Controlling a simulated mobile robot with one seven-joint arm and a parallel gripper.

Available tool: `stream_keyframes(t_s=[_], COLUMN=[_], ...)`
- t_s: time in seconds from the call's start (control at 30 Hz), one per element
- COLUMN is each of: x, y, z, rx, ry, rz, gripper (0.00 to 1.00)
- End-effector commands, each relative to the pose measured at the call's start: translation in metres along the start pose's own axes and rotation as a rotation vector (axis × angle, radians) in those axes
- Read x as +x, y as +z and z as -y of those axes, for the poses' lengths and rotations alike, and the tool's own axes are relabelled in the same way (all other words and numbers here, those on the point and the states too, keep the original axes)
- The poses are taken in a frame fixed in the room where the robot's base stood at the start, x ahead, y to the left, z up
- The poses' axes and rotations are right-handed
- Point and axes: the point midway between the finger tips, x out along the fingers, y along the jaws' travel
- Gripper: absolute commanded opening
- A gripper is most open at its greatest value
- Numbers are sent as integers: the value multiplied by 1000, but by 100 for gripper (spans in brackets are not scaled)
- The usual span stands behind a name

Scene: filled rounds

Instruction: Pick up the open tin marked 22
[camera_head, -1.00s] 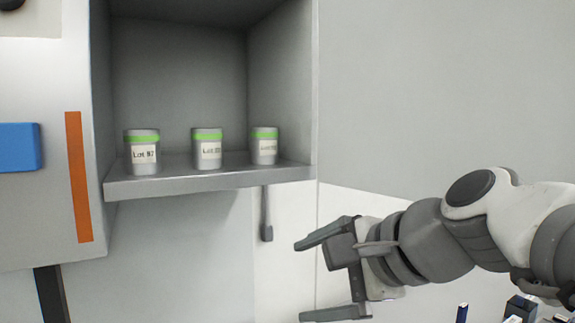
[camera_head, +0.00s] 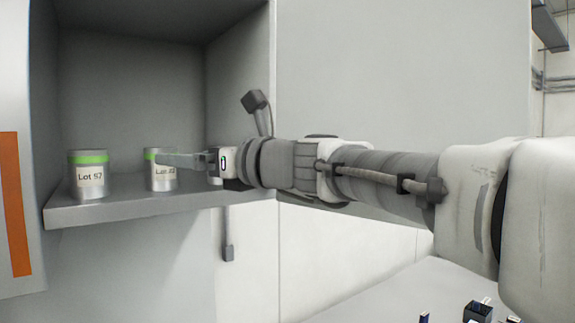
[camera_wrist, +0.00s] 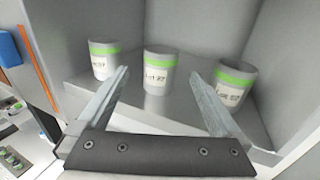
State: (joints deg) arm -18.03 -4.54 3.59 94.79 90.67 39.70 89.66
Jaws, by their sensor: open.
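Three grey tins with green bands and white "Lot" labels stand upright in a row on the shelf. The middle tin (camera_head: 161,170) has a label that seems to read Lot 22, partly covered by a finger in the head view; it also shows in the wrist view (camera_wrist: 159,70). My gripper (camera_wrist: 161,79) is open and empty. Its fingers point toward the middle tin, with the tin between the fingertip directions in the wrist view. Whether a finger touches it, I cannot tell.
The left tin (camera_head: 89,175), marked Lot 57 or 97, also shows in the wrist view (camera_wrist: 104,60). The right tin (camera_wrist: 235,85) is close beside the right finger; my gripper hides it in the head view. Cabinet walls enclose the shelf (camera_head: 120,207).

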Motion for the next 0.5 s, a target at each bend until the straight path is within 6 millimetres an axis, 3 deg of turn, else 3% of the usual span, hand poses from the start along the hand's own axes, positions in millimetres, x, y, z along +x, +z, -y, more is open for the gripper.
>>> stream_keyframes(t_s=[0.1,0.5], x=[22,58], y=[1,3], z=[0,1], rx=[1,1], ry=[1,1], rz=[-1,-2], gripper=[100,100])
